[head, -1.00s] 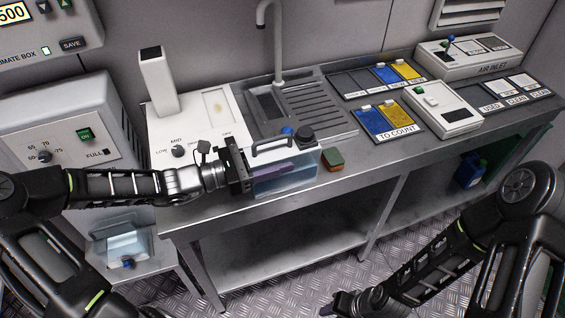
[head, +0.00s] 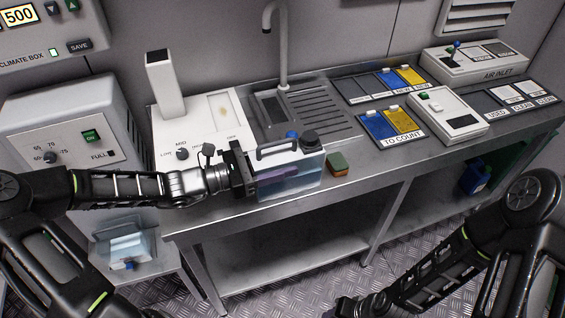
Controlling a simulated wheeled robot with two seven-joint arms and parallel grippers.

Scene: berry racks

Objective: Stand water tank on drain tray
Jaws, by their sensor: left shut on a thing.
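The water tank (head: 291,180) is a clear, blue-tinted box with a white top, a grey handle, a dark cap and a blue knob. My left gripper (head: 247,170) is shut on its left side. The tank looks upright at the bench's front edge, in front of the drain tray (head: 335,122). I cannot tell whether its base touches the bench. The grey ribbed tray lies beside a dark sink basin, under a tall tap. The tank hides part of the tray's near edge. My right gripper (head: 348,305) is low at the bottom edge, partly cut off, its jaws unclear.
A green and orange sponge (head: 337,164) lies just right of the tank. A white device with a knob (head: 182,153) stands left of the tray. Blue and yellow cards (head: 390,122) lie to the right. Another clear tank (head: 125,246) sits at lower left.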

